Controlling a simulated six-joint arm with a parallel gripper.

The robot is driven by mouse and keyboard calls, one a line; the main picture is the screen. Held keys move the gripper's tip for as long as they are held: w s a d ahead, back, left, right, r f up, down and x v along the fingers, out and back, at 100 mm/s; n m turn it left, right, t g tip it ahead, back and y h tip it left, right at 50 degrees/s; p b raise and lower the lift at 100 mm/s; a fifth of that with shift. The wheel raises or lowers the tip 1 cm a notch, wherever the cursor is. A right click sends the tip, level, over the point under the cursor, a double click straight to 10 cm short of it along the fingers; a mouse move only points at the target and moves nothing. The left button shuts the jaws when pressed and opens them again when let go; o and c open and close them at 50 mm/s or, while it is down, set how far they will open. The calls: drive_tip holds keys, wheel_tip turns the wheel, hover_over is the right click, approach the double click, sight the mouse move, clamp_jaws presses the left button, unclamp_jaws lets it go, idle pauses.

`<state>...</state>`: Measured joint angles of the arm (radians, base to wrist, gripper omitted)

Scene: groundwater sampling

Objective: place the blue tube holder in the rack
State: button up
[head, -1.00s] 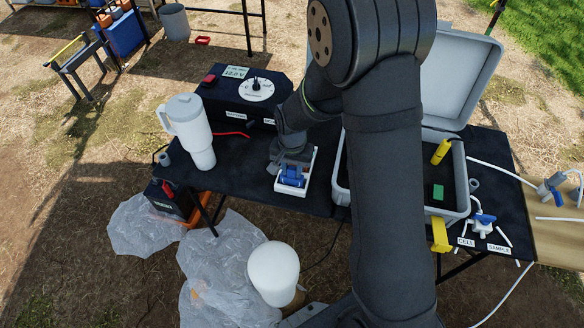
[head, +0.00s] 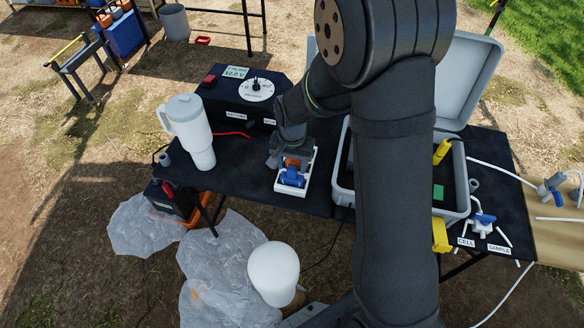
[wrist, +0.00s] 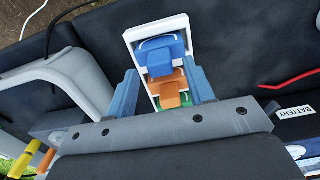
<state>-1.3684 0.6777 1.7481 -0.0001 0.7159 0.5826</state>
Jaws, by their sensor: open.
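The blue tube holder (head: 292,178) sits in the near end of the white rack (head: 291,191) on the black table. The wrist view shows the blue holder (wrist: 160,54) in the rack's end slot, with an orange holder (wrist: 168,86) beside it and a green one (wrist: 165,102) partly hidden further in. The rack's white rim (wrist: 154,27) shows past the blue holder. My gripper (wrist: 163,74) is open, its two blue-grey fingers apart on either side of the rack and holding nothing. In the head view, my gripper (head: 281,157) is at the rack's far end.
A white jug (head: 190,130) stands left of the rack. A black battery box (head: 240,95) with a dial is behind. An open grey case (head: 341,190) is close on the right, partly hidden by my arm. A red lead (head: 233,134) lies on the table.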

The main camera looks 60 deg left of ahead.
wheel_tip(320, 180, up, 10)
drive_tip(key=shift+f, duration=0.2)
drive_tip(key=shift+f, duration=0.15)
wheel_tip(320, 180, down, 12)
drive_tip(key=shift+r, duration=0.1)
drive_tip(key=shift+a+r, duration=0.1)
drive_tip(key=shift+r, duration=0.9)
